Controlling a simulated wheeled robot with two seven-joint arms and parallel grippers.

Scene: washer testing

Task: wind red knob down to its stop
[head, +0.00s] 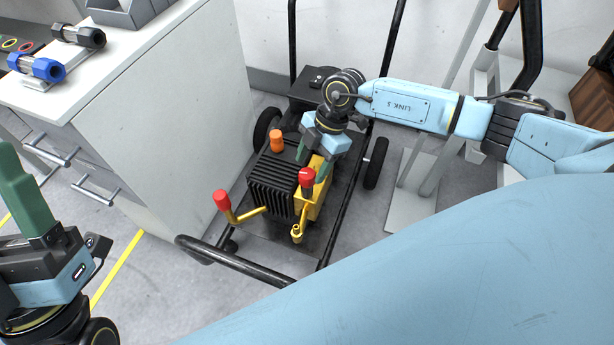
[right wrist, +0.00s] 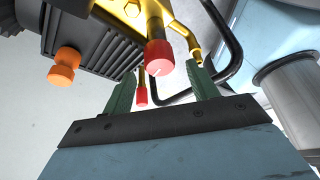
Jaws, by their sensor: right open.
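A red knob (head: 306,178) stands on the yellow fitting at the front right of the black finned pump (head: 273,182). A second red knob (head: 221,200) caps a yellow lever to the left. My right gripper (head: 313,164) is open just above and behind the first knob, its green fingers pointing down. In the right wrist view a red knob (right wrist: 160,57) shows between the open fingers of my right gripper (right wrist: 161,74), with no visible contact. A smaller red knob (right wrist: 141,95) shows beyond it. My left gripper (head: 27,190) is at the left edge; its finger gap cannot be seen.
The pump sits on a black wheeled cart with a tubular handle (head: 235,262). An orange cap (head: 277,140) tops the pump; it also shows in the wrist view (right wrist: 63,68). A white cabinet (head: 175,110) stands close on the left. Grey floor is free in front.

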